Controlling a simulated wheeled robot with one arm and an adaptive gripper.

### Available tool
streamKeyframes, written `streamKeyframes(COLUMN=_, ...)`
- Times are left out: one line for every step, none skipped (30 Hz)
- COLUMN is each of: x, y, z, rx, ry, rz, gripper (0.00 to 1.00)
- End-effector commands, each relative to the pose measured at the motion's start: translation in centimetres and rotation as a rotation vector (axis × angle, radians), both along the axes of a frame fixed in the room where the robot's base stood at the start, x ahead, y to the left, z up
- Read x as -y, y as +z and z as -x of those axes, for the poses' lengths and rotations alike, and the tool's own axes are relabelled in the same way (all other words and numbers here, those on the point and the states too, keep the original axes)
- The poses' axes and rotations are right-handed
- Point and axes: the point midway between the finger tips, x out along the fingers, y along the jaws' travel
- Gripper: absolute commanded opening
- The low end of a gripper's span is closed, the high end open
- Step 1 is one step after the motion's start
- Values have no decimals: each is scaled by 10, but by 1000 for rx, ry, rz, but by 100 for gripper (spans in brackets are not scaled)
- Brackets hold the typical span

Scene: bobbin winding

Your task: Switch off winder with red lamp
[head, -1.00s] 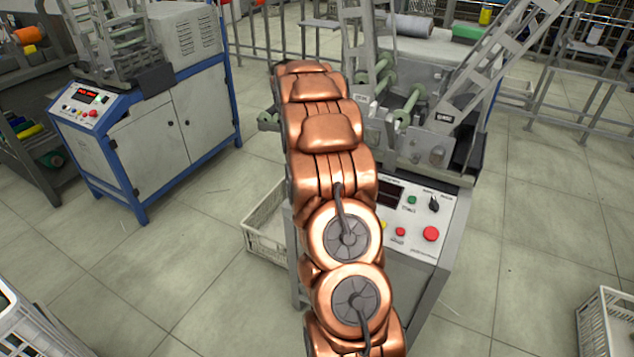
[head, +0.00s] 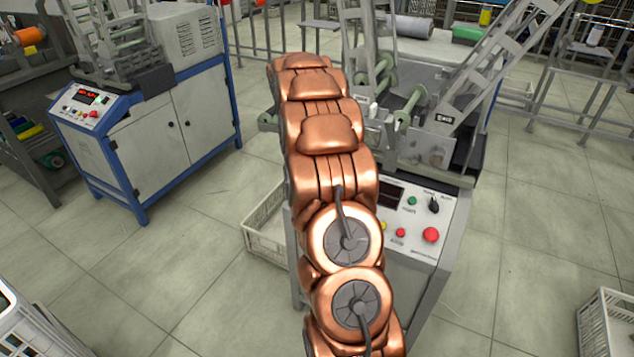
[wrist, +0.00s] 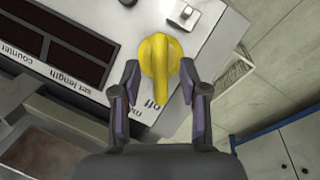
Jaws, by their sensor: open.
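In the wrist view a yellow rotary knob (wrist: 160,62) sits on a light panel (wrist: 98,14). Its raised ridge runs down the picture, and lettering ending in "off" is just below it. My gripper (wrist: 160,66) is open, with one finger on each side of the knob; I cannot tell whether they touch it. In the head view my copper arm reaches over the near winder (head: 418,222) and hides part of its panel, the gripper and this knob. A red button (head: 431,235) and black switch (head: 434,205) show there. I cannot make out a lit red lamp on this winder.
Dark displays (wrist: 63,50) lie left of the knob. Another winder, with a blue-framed cabinet (head: 172,130) and a lit red display (head: 90,97), stands at the left. A crate (head: 262,222) is beside the near winder, another crate (head: 607,325) at lower right. The tiled floor between is clear.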

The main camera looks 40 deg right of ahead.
Motion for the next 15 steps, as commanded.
streamKeyframes(x=-1, y=11, z=-3, rx=4, ry=1, rz=3, gripper=44)
streamKeyframes(x=-3, y=17, z=-4, rx=3, ry=1, rz=1, gripper=44)
streamKeyframes(x=-4, y=25, z=-4, rx=3, ry=1, rz=1, gripper=44)
streamKeyframes(x=-5, y=30, z=-5, rx=3, ry=1, rz=2, gripper=44)
streamKeyframes(x=-6, y=36, z=-7, rx=3, ry=1, rz=2, gripper=44)
streamKeyframes(x=-6, y=44, z=-8, rx=4, ry=0, rz=2, gripper=44)
streamKeyframes(x=-7, y=49, z=-8, rx=3, ry=0, rz=2, gripper=44)
streamKeyframes(x=-8, y=54, z=-9, rx=4, ry=0, rz=2, gripper=44)
streamKeyframes(x=-9, y=60, z=-10, rx=4, ry=0, rz=2, gripper=44)
streamKeyframes(x=-10, y=64, z=-11, rx=3, ry=0, rz=2, gripper=44)
streamKeyframes(x=-10, y=67, z=-11, rx=1, ry=0, rz=1, gripper=44)
streamKeyframes(x=-11, y=71, z=-11, rx=-1, ry=0, rz=0, gripper=44)
streamKeyframes(x=-12, y=74, z=-11, rx=-2, ry=1, rz=-1, gripper=44)
streamKeyframes(x=-12, y=76, z=-12, rx=-2, ry=1, rz=0, gripper=44)
streamKeyframes(x=-12, y=79, z=-12, rx=-1, ry=1, rz=1, gripper=44)
